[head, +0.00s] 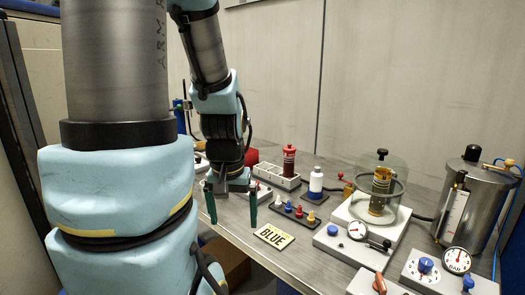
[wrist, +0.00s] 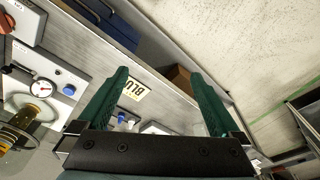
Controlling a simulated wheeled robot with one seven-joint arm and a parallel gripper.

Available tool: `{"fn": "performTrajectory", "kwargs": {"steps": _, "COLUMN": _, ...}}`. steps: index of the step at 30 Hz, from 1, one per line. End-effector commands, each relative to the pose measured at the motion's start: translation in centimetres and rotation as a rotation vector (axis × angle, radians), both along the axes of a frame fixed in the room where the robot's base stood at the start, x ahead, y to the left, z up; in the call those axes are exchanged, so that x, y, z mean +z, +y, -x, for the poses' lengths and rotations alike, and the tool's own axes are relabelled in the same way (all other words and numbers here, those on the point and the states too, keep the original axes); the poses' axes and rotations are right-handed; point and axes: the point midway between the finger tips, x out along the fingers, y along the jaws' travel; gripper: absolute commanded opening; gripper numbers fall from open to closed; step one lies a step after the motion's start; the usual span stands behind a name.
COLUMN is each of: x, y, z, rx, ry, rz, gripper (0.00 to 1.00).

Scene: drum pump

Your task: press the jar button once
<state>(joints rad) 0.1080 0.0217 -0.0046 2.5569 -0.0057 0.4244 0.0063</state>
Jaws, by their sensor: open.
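The glass bell jar (head: 381,165) stands on a white base (head: 335,243) right of centre in the head view, with a brass-coloured part inside. A round blue button (head: 357,231) sits on the base's front left top, beside a small gauge (head: 379,245). The wrist view shows the blue button (wrist: 69,90) next to the gauge face (wrist: 42,88) at the left. My gripper (head: 231,203) is open and empty, fingers pointing down, left of the base and apart from it. Its green fingers (wrist: 160,78) frame the BLUE card in the wrist view.
A BLUE card (head: 273,236) lies between my gripper and the base. Behind are a tray of coloured pegs (head: 295,212), a blue-white bottle (head: 315,184) and a rack with a red bottle (head: 289,160). A red-handled panel (head: 360,283) and a metal tank (head: 475,205) stand right.

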Motion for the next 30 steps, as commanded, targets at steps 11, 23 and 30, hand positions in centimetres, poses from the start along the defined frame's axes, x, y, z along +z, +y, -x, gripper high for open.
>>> {"fn": "performTrajectory", "kwargs": {"steps": 11, "x": -0.05, "y": 0.13, "z": 0.09, "rx": 0.016, "ry": -0.001, "rz": 0.001, "gripper": 0.86}}
{"fn": "performTrajectory", "kwargs": {"steps": 23, "x": -0.04, "y": 0.12, "z": 0.07, "rx": 0.015, "ry": -0.001, "rz": 0.001, "gripper": 0.41}}
{"fn": "performTrajectory", "kwargs": {"steps": 30, "x": -0.04, "y": 0.12, "z": 0.07, "rx": 0.014, "ry": -0.001, "rz": 0.001, "gripper": 0.14}}
